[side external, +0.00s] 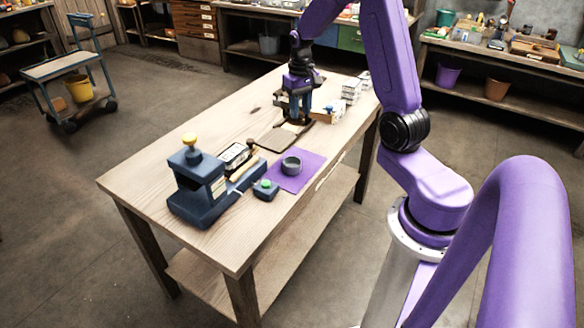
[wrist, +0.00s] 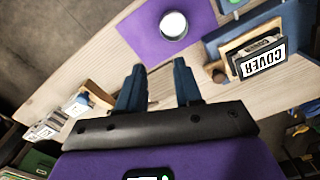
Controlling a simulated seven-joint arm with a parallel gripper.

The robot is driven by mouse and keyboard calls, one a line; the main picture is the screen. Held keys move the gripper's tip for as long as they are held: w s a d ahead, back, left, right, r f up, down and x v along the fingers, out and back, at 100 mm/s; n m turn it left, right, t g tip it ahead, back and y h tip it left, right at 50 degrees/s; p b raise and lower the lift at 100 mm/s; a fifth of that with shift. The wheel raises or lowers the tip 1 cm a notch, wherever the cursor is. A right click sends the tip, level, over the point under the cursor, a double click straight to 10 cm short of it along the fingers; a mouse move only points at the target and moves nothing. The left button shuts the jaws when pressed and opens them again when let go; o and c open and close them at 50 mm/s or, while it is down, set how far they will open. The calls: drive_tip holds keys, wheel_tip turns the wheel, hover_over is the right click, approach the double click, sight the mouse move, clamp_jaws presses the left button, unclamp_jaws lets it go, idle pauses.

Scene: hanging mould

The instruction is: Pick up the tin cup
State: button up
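The tin cup (side external: 291,165) is a small, round, dark grey cup standing upright on a purple mat (side external: 309,163) on the wooden table. In the wrist view the cup (wrist: 173,26) shows from above with a bright inside, on the purple mat (wrist: 146,42), beyond my fingertips. My gripper (side external: 300,116) is over the far part of the table, behind the cup and apart from it. In the wrist view my gripper (wrist: 158,72) has its two blue fingers spread, with nothing between them but table top.
A blue press-like device (side external: 199,190) with a yellow knob stands left of the mat. A small box with a green button (side external: 265,188) sits by the mat's near corner. Small boxes (side external: 351,88) stand at the table's far end.

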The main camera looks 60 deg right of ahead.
hover_over(298, 159)
drive_tip(key=f, duration=1.2)
drive_tip(key=shift+s+d, duration=0.15)
drive_tip(key=shift+d, duration=0.05)
drive_tip(key=shift+a+f, duration=0.2)
drive_tip(key=shift+f, duration=2.35)
clamp_jaws()
